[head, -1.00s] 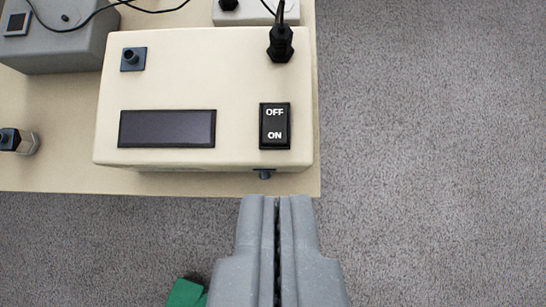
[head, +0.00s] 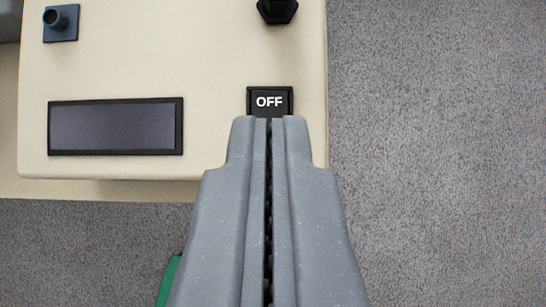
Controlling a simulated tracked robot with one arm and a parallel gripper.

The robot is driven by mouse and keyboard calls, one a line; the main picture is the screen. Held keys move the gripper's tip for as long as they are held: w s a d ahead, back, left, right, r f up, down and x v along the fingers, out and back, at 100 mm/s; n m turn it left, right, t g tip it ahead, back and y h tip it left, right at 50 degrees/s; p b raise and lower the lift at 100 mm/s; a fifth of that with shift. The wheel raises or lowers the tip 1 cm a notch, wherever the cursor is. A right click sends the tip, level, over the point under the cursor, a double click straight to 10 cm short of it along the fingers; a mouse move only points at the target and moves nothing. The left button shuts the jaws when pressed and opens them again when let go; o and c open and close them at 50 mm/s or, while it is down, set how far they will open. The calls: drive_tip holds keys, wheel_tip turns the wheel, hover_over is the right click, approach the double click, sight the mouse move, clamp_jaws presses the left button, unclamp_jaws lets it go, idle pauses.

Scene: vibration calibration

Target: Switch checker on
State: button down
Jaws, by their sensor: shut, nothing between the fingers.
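The checker is a cream box (head: 215,60) in the upper left of the head view. Its black rocker switch (head: 270,101) is near the right edge of the box, with the OFF half showing. The ON half is hidden behind my fingertips. My gripper (head: 269,120) is shut and empty, with its tips over the lower part of the switch. I cannot tell whether the tips touch it. The checker's display (head: 115,127) is dark and blank.
A black plug (head: 277,10) sits on the box above the switch, and a small blue-grey socket (head: 60,22) is at its upper left. The table edge (head: 100,190) runs below the box. Grey carpet (head: 430,150) lies clear to the right. A green object (head: 170,280) shows at the bottom left.

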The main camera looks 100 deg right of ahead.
sight(272, 101)
drive_tip(key=f, duration=0.2)
drive_tip(key=f+b, duration=0.1)
drive_tip(key=f, duration=0.1)
drive_tip(key=shift+w+a+f, duration=0.1)
drive_tip(key=shift+w, duration=0.2)
drive_tip(key=shift+f, duration=0.6)
drive_tip(key=shift+s+f+t+b, duration=0.15)
drive_tip(key=shift+f+t+b, duration=0.15)
drive_tip(key=shift+b, duration=0.6)
drive_tip(key=shift+r, duration=0.2)
drive_tip(key=shift+r+p, duration=0.45)
drive_tip(key=shift+r, duration=0.2)
